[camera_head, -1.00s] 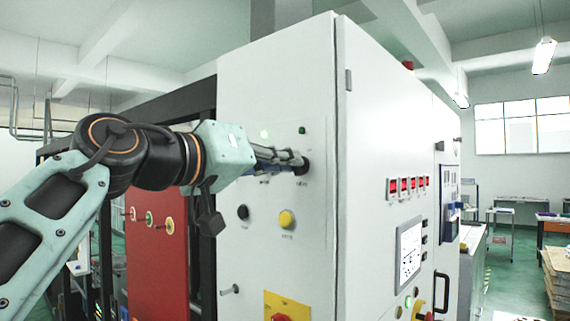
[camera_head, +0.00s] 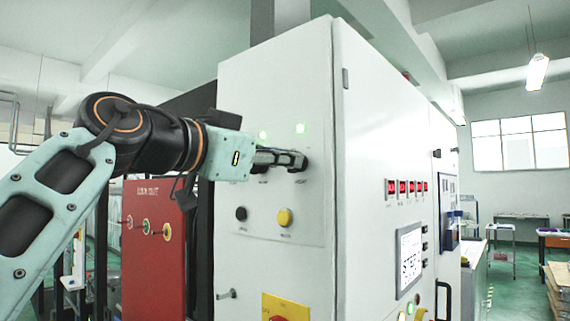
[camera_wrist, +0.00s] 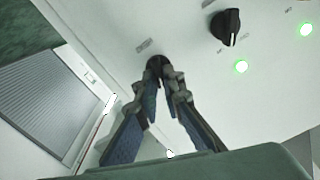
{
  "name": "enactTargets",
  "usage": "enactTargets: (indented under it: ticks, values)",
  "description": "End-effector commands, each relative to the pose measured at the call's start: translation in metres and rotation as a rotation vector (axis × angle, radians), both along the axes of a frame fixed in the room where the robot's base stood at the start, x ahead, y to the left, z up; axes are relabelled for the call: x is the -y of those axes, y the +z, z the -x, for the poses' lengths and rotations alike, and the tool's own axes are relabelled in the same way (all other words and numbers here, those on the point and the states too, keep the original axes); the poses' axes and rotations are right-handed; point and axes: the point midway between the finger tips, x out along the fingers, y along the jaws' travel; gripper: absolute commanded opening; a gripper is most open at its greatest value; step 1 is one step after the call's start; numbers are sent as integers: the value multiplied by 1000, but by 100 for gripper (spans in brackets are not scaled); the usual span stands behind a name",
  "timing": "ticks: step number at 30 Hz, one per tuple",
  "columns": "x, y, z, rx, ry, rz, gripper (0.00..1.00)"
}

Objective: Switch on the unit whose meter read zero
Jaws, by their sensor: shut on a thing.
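A tall white cabinet (camera_head: 275,90) has two green lamps on its front face, a left lamp (camera_head: 263,134) and a right lamp (camera_head: 300,128), both lit. My gripper (camera_head: 298,161) is shut on a black knob under the right lamp. In the wrist view the held black knob (camera_wrist: 157,62) sits between my fingertips, partly hidden. A second black rotary knob (camera_wrist: 228,27) stands free beside it, near the lit green lamps (camera_wrist: 241,66). Several red digital meters (camera_head: 404,187) are on the cabinet's right-hand face; their digits are too small to read.
Below my gripper are a black button (camera_head: 241,213), a yellow button (camera_head: 285,217) and a yellow plate with a red knob (camera_head: 285,306). A screen (camera_head: 410,256) is on the right-hand face. A red panel (camera_head: 155,245) stands to the left, under my arm.

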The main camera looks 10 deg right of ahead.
Motion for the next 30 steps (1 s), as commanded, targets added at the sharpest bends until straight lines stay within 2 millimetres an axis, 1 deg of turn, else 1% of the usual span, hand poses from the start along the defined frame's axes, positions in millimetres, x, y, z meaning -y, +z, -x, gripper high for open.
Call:
enactTargets:
  ticks: [6,12,28,29,30]
  values:
    - [0,-1,1,99,0,-72,0]
    - [1,-1,1,150,0,-109,0]
    - [1,-1,1,169,0,-124,0]
    - [1,-1,1,169,0,-124,9]
    - [1,-1,1,169,0,-124,13]
